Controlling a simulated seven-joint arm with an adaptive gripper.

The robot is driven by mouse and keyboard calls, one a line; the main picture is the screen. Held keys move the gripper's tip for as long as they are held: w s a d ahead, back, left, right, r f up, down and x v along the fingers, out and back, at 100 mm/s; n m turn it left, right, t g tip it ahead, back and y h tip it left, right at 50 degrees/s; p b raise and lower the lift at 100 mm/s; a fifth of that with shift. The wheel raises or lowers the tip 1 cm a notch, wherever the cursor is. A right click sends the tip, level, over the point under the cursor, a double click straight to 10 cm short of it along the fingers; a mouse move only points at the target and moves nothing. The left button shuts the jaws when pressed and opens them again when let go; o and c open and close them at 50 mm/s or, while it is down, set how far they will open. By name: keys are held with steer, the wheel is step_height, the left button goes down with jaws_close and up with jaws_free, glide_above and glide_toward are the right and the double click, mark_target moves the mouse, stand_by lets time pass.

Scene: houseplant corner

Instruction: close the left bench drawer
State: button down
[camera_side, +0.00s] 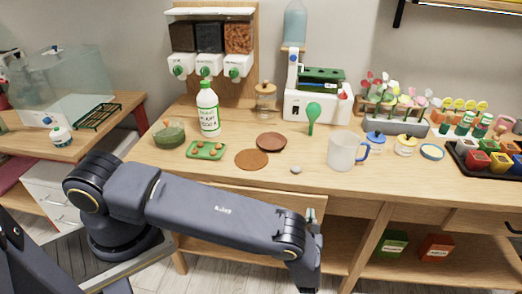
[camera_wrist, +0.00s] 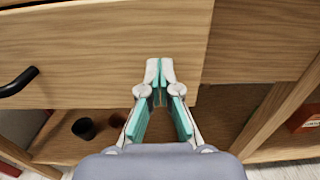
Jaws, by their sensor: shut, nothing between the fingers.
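The left bench drawer (camera_wrist: 75,50) fills the upper left of the wrist view, a plain wood front with a black bar handle (camera_wrist: 18,82) at the left. In the side view its front (camera_side: 313,203) shows partly behind my arm, below the bench top. How far it stands out is hard to tell. My gripper (camera_wrist: 160,68) is shut and empty, its pale fingertips together in front of the drawer front, right of the handle and near the front's right end. Contact cannot be told.
The bench top (camera_side: 220,173) above holds a mug (camera_side: 343,150), a white bottle (camera_side: 208,108) and round coasters. The open shelf below holds a dark cup (camera_wrist: 84,128) and, further right, a green box (camera_side: 391,243) and a red box (camera_side: 436,247). A bench leg (camera_side: 366,245) stands right of my arm.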

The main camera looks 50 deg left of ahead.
steer(key=shift+x, duration=1.65)
steer(key=shift+a, duration=0.1)
